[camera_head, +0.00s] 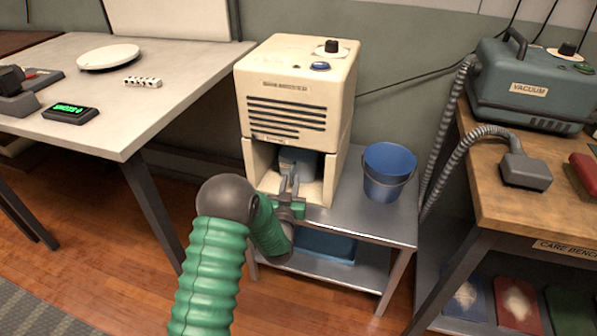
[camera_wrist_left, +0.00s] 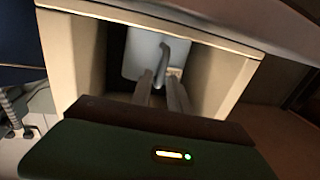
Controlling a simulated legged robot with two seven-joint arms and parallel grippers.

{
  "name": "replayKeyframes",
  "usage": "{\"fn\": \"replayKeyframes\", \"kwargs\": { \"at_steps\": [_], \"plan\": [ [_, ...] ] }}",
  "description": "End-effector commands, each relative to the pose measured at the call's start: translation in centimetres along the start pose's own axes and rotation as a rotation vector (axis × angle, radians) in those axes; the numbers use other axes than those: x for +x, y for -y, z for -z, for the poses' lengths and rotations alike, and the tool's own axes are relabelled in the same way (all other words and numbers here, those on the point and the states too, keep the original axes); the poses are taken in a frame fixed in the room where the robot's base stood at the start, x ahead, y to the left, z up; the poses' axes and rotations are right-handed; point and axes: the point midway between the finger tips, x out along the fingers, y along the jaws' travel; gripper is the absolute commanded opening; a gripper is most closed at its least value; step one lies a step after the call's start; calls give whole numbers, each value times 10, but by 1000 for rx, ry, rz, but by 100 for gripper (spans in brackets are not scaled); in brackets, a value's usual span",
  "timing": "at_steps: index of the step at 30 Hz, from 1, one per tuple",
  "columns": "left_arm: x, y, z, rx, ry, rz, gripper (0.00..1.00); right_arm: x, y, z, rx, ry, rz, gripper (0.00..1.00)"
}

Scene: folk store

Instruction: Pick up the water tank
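The water tank (camera_head: 298,160) is a grey-blue container inside the lower opening of the cream dehumidifier (camera_head: 297,85), which stands on a metal stand. In the left wrist view the tank (camera_wrist_left: 140,52) shows a raised handle on its front face. My left gripper (camera_head: 290,183) is at the mouth of the opening, pointing in at the tank. In the left wrist view its two fingers (camera_wrist_left: 160,88) are apart, with the handle's lower end showing between them. I cannot tell whether they touch it. My arm and gripper hide the tank's lower part. My right gripper is not in view.
A blue bucket (camera_head: 388,172) stands right of the dehumidifier on the metal stand (camera_head: 372,222). A blue bin (camera_head: 325,245) is on the lower shelf. A white table (camera_head: 120,125) is at left. A wooden bench (camera_head: 500,207) with a vacuum (camera_head: 530,85) and its hose is at right.

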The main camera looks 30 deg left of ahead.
Motion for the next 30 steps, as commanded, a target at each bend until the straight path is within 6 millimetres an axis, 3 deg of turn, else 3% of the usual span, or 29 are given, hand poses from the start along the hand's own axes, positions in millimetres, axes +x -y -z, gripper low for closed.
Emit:
{"fn": "replayKeyframes", "kwargs": {
  "at_steps": [2, 7, 13, 18, 30],
  "plan": [
    [16, 3, -3, -2, -6, 2, 22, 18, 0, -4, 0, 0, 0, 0],
    [36, 2, 0, -1, -1, 0, 22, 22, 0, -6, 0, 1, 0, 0],
    [36, 2, 2, -1, 0, 0, 20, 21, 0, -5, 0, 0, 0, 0],
    [36, 1, 2, -1, 0, 0, 0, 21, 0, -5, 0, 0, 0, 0],
    [36, 1, 1, -1, 1, 0, 0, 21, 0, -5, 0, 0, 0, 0]
  ]
}}
